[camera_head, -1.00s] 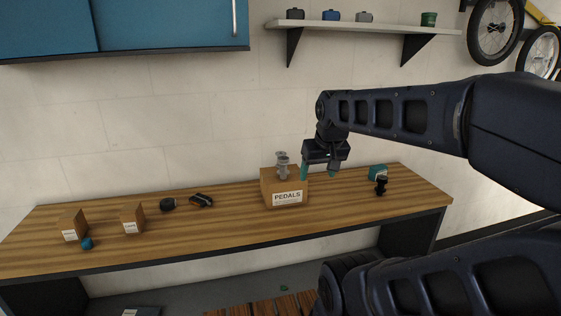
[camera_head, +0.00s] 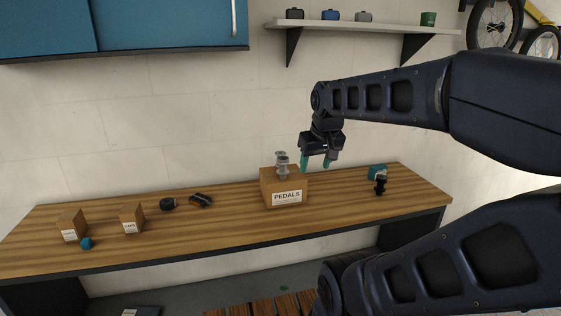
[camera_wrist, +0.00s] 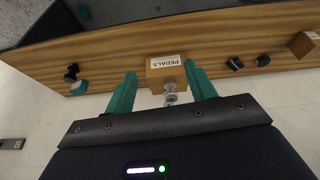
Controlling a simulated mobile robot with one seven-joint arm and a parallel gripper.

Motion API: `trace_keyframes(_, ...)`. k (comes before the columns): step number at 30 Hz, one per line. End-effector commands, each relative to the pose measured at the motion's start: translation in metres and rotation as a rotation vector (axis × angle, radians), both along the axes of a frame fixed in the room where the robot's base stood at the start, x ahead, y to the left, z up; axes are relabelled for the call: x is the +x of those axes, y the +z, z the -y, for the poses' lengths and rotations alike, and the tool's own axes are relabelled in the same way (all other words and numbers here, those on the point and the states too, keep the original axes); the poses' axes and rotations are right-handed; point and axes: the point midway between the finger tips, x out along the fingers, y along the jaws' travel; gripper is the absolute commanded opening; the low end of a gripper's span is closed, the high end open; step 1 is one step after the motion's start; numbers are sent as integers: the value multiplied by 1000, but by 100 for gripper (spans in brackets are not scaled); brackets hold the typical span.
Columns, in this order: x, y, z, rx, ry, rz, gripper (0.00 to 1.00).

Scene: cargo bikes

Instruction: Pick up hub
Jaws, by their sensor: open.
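A silver, spool-shaped metal part with round flanges, which looks like the hub (camera_head: 282,163), stands upright at the top of a brown box labelled PEDALS (camera_head: 270,187) on the workbench. Whether it rests on the box or in it I cannot tell. My gripper (camera_head: 315,163) is open and empty, its teal fingers pointing down, to the right of the hub and above the bench. In the wrist view the hub (camera_wrist: 170,94) shows between the two spread fingers of my gripper (camera_wrist: 160,75), in front of the box (camera_wrist: 155,82), with no visible contact.
The wooden workbench (camera_head: 230,222) has free room left of the PEDALS box. Two small boxes (camera_head: 131,218), a blue piece (camera_head: 86,243) and dark parts (camera_head: 200,200) lie at left. A teal box (camera_head: 376,171) and black part (camera_head: 381,184) stand at right. A wall shelf (camera_head: 350,27) hangs above.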

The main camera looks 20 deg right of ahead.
Motion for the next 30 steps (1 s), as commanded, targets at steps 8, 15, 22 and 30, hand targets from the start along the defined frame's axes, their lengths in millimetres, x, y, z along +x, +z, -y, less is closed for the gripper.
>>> trace_keyframes(8, 71, 28, 0, -82, 203, -72, 55)
trace_keyframes(15, 136, 40, 0, -139, 390, -131, 55)
trace_keyframes(22, 202, 41, 1, -183, 571, -185, 55)
trace_keyframes(30, 280, 28, 3, -217, 790, -242, 55)
